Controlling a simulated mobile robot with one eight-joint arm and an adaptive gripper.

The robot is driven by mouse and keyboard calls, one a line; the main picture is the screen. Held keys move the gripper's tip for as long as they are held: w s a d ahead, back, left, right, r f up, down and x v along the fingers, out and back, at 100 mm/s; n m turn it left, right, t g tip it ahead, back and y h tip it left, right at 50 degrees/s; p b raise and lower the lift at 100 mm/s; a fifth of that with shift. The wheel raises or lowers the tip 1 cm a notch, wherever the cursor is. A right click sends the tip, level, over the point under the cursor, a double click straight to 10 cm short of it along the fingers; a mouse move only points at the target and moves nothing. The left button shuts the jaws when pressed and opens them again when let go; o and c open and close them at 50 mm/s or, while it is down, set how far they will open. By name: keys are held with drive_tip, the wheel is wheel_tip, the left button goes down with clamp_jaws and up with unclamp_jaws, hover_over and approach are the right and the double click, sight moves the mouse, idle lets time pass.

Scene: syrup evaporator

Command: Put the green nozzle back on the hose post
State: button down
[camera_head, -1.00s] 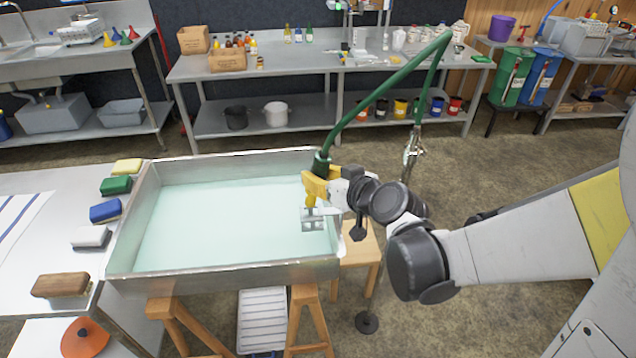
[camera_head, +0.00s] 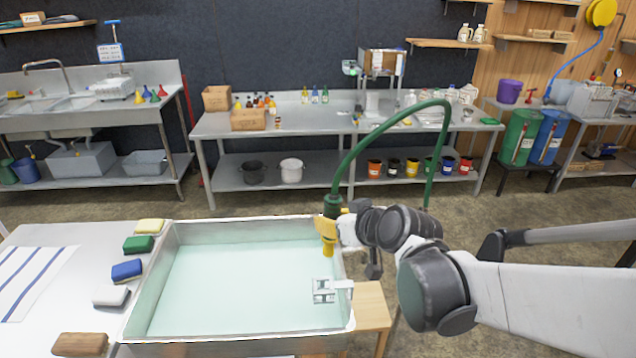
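The green nozzle (camera_head: 332,207) hangs upright over the right side of a steel pan, with a yellow part (camera_head: 327,230) below its green collar. My gripper (camera_head: 345,230) comes from the right and appears shut around the nozzle; the fingertips are small and partly hidden. The green hose (camera_head: 372,130) rises from the nozzle's top, arches right and drops behind my arm. The hose post is hidden behind my arm.
The steel pan (camera_head: 160,290) holds pale liquid and has a metal fitting (camera_head: 325,291) at its right wall. Coloured sponges (camera_head: 127,270) line the table on the left. A wooden stool (camera_head: 370,305) stands right of the pan. A long workbench (camera_head: 290,128) runs behind; open floor lies between.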

drive_tip(key=shift+h, duration=0.3)
drive_tip(key=shift+f, duration=0.1)
drive_tip(key=shift+f+b, duration=0.55)
drive_tip(key=shift+f, duration=0.25)
drive_tip(key=shift+d, duration=0.1)
drive_tip(key=s+d, duration=0.5)
drive_tip(key=d, duration=0.6)
drive_tip(key=s+d+p, duration=0.1)
drive_tip(key=s+d, duration=0.5)
drive_tip(key=d, duration=0.6)
idle(0.8)
